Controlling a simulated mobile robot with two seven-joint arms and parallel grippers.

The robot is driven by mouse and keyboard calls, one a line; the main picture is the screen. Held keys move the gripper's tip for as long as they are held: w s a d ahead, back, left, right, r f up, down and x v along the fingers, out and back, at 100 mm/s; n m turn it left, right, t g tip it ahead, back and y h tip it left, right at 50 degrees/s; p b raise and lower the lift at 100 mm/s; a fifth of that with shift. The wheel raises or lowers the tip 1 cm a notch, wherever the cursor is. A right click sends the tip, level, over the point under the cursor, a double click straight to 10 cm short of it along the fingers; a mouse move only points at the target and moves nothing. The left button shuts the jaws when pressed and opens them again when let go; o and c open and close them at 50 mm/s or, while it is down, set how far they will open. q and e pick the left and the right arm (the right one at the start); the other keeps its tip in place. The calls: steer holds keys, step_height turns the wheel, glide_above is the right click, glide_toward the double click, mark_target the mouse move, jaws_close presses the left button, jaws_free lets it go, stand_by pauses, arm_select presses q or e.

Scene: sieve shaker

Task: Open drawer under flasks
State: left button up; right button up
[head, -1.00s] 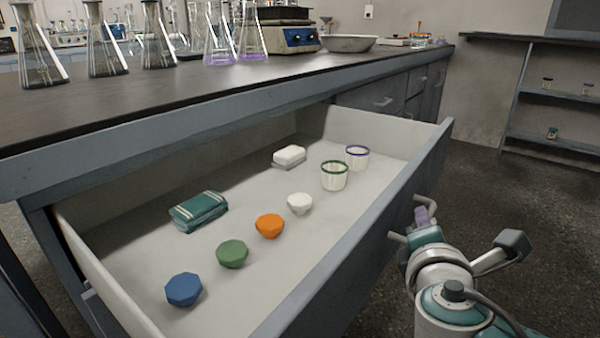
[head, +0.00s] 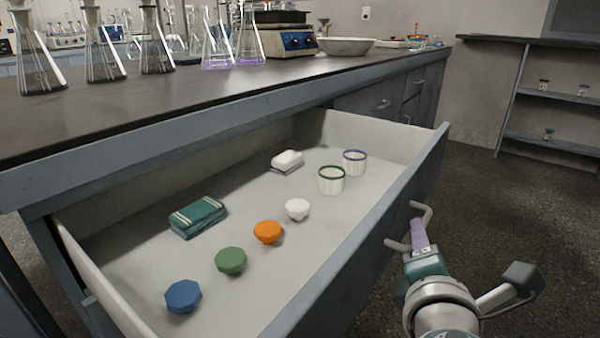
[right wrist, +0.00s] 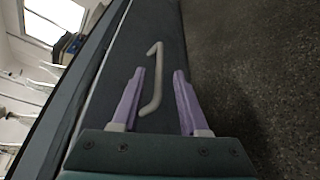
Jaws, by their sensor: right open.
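The grey drawer (head: 345,262) under the bench top with the flasks (head: 105,50) stands well pulled out, its inside in plain view. Its pale bar handle (head: 424,213) is on the front panel. My right gripper (head: 418,230), with purple fingers, is at the handle outside the drawer front. In the right wrist view the fingers (right wrist: 159,74) are spread apart, and the handle (right wrist: 155,85) shows between them, closer to the left finger. I cannot tell whether they touch. My left gripper is not in view.
The drawer holds a folded teal cloth (head: 198,216), several coloured faceted pieces such as a blue one (head: 183,296), a white block (head: 287,161) and two rimmed cups (head: 332,180). The floor (head: 490,210) to the right is clear up to a shelf (head: 560,95).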

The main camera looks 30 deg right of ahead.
steer(key=v, duration=0.5)
steer(key=shift+s+a+p, duration=0.15)
steer(key=shift+p, duration=0.2)
steer(key=shift+r, duration=0.15)
steer(key=s+r+m+g+y+p, duration=0.1)
steer(key=s+r+m+g+p, duration=0.2)
steer(key=r+p, duration=0.6)
steer(key=s+r+m+g+y+p, duration=0.25)
steer(key=r+m+p, duration=0.35)
steer(key=r+p, duration=0.3)
steer(key=s+a+r+m+y+p, duration=0.1)
steer(key=s+a+r+y+p, duration=0.2)
steer(key=r+p, duration=0.45)
steer(key=s+a+r+m+g+y+p, duration=0.1)
steer(key=a+r+y+p, duration=0.2)
steer(key=a+r+p, duration=0.35)
steer(key=s+a+r+m+y+p, duration=0.2)
steer(key=a+r+y+p, duration=0.1)
steer(key=r+p, duration=0.55)
step_height(320, 180, up, 35)
steer(key=p, duration=3.5)
